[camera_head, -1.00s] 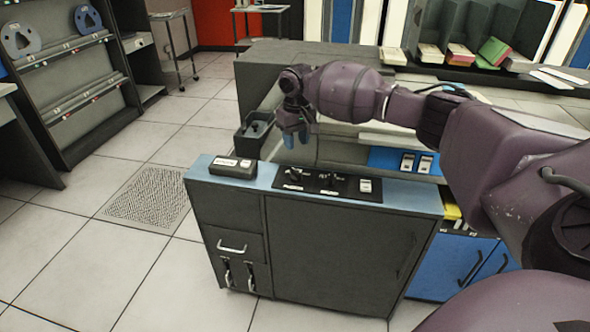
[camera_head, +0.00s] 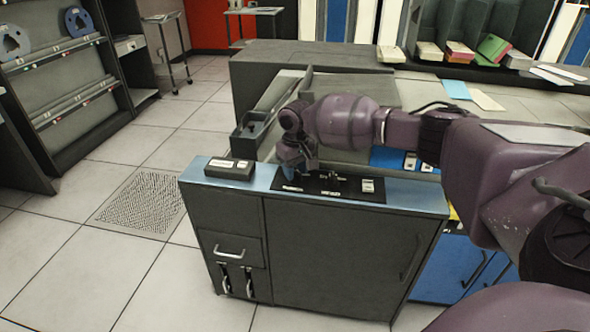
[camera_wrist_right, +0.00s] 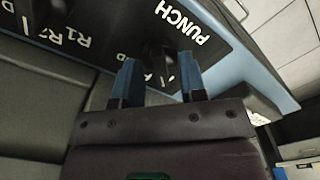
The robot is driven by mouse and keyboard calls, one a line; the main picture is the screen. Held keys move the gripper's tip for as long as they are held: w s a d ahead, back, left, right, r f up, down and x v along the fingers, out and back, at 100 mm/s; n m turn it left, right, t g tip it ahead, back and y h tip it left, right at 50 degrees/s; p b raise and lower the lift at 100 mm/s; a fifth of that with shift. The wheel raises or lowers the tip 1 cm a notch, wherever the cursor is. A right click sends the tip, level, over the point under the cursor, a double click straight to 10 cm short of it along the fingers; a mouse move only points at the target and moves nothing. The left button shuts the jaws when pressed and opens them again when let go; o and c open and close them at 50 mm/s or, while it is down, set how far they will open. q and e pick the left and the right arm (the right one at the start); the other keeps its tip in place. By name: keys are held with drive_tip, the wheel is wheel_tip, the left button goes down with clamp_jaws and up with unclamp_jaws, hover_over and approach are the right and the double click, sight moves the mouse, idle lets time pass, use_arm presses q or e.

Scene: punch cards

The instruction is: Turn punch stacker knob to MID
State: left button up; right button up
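The black control panel (camera_head: 350,195) is set in the blue top of a dark grey cabinet. My right gripper (camera_head: 291,172) is low over the left end of this panel. In the right wrist view its two blue fingers (camera_wrist_right: 160,78) are apart, with a dark knob (camera_wrist_right: 155,52) at the gap between their tips. The white word PUNCH stands beside this knob. Its pointer setting is too dark to read, and I cannot tell whether the fingers touch it. In the head view the gripper hides this knob. My left gripper is not in view.
A second knob (camera_head: 335,182) and a pale switch (camera_head: 368,186) are to the right on the panel. A small dark box with a white label (camera_head: 230,168) sits at the cabinet top's left end. An open dark tray (camera_head: 252,132) is behind it.

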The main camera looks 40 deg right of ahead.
drive_tip(key=shift+c, duration=0.4)
clamp_jaws()
drive_tip(key=shift+r, duration=0.1)
